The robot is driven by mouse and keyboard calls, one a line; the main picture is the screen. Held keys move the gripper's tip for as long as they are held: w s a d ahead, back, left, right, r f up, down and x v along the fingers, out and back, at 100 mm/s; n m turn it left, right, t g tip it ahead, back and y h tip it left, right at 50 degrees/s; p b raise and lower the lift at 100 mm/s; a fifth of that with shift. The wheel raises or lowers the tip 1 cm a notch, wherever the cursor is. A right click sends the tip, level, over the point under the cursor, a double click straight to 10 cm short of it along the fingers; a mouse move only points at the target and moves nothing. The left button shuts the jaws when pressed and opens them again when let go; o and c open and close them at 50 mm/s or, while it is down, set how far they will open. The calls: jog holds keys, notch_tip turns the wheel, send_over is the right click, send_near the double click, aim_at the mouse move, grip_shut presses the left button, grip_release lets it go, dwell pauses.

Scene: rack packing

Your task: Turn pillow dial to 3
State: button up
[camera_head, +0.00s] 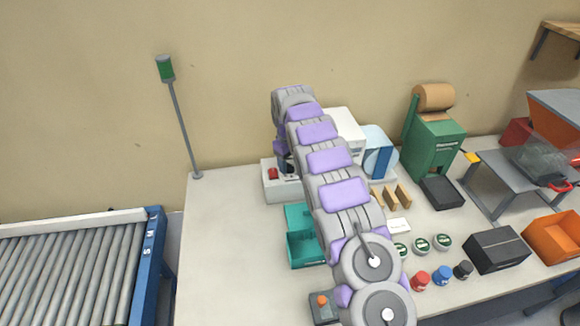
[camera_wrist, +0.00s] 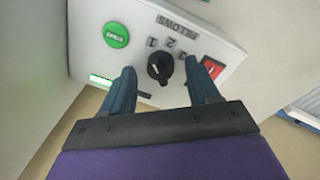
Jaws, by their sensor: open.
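The black pillow dial (camera_wrist: 160,68) sits on a white panel (camera_wrist: 130,22) in the wrist view, below the numbers 1, 2 and 3 (camera_wrist: 182,56). A label plate (camera_wrist: 177,27) above the numbers appears upside down. Which number the dial points to is unclear. My gripper (camera_wrist: 160,64) is open, with one finger on each side of the dial. Gaps show between fingers and knob; contact is not clear. In the head view my arm covers the dial and gripper, and part of a white machine (camera_head: 345,125) shows behind the arm.
A green round button (camera_wrist: 115,35), a lit green indicator (camera_wrist: 101,81) and a red switch (camera_wrist: 212,68) surround the dial. On the bench (camera_head: 225,230) are a teal bin (camera_head: 302,250), a green paper dispenser (camera_head: 434,145) and a black box (camera_head: 497,250). The bench's left part is clear.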

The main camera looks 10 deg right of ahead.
jog(key=shift+f, duration=0.65)
jog(key=shift+c, duration=0.2)
jog(key=c, duration=1)
